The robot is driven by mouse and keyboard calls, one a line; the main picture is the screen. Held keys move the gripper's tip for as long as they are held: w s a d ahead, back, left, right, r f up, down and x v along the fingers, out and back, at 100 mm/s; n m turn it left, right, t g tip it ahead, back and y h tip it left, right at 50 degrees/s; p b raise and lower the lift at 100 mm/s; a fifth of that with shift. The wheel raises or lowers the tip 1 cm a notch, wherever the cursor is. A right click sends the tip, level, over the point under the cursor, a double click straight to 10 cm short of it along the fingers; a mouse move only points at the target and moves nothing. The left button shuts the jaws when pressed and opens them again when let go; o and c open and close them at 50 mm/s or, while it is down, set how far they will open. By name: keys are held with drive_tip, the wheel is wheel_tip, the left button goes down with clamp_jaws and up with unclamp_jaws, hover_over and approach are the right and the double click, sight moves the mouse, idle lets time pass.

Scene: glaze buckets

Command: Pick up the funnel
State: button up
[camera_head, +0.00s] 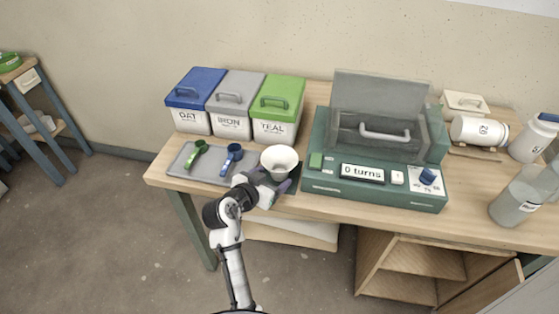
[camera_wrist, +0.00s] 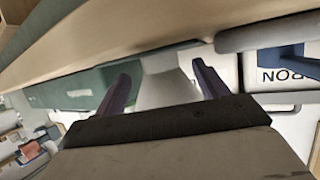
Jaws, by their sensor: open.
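The funnel (camera_head: 279,158) is a white, wide-mouthed cone near the front edge of the table, between the grey tray and the green machine. My gripper (camera_head: 271,181) is at its near side, low beside it, with two purple fingers open. In the wrist view, which looks upside down, the fingers (camera_wrist: 163,75) stand apart on either side of a pale tapering shape, likely the funnel (camera_wrist: 168,90). I cannot tell whether either finger touches it. The funnel's lower part is mostly hidden in the head view.
The grey tray (camera_head: 182,172) holds a green scoop (camera_head: 197,154) and a blue scoop (camera_head: 231,157). Behind stand lidded bins marked OAT (camera_head: 191,122), IRON (camera_head: 231,126) and TEAL (camera_head: 273,131). The green machine (camera_head: 372,190) is close on the right.

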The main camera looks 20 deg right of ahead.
drive_tip(key=shift+x, duration=1.25)
drive_tip(key=c, duration=1.1)
